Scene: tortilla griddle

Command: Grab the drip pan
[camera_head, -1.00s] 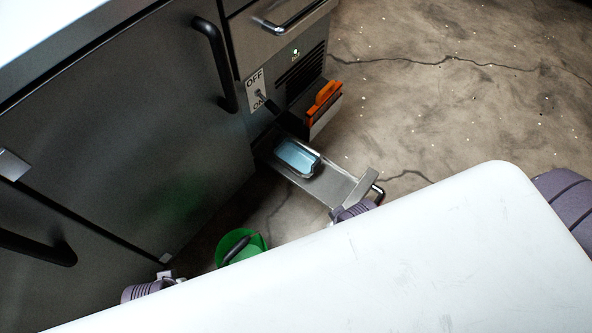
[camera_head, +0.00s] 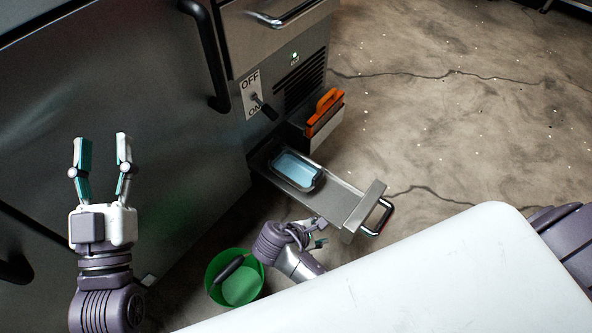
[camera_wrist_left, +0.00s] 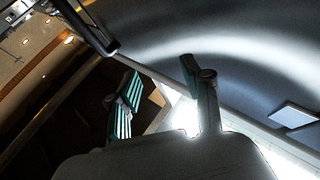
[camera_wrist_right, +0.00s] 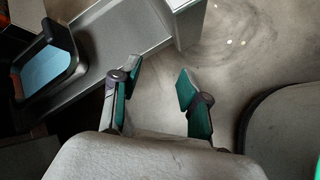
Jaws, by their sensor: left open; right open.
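The drip pan (camera_head: 298,169) is a small rectangular metal pan with a pale blue inside. It sits in the inner part of a pulled-out metal drawer tray (camera_head: 338,200) low on the cabinet. In the right wrist view the pan (camera_wrist_right: 46,69) is at the upper left. My right gripper (camera_wrist_right: 156,84) is open and empty beside the drawer, right of the pan; in the head view it is partly hidden behind my arm. My left gripper (camera_head: 103,143) is raised, open and empty, in front of the cabinet door and away from the pan.
A green bucket (camera_head: 238,290) with a dark handled item stands on the floor below the drawer. An orange-handled tool (camera_head: 325,108) is in a holder above the tray. The cabinet (camera_head: 130,100) borders the left. The floor to the right is clear.

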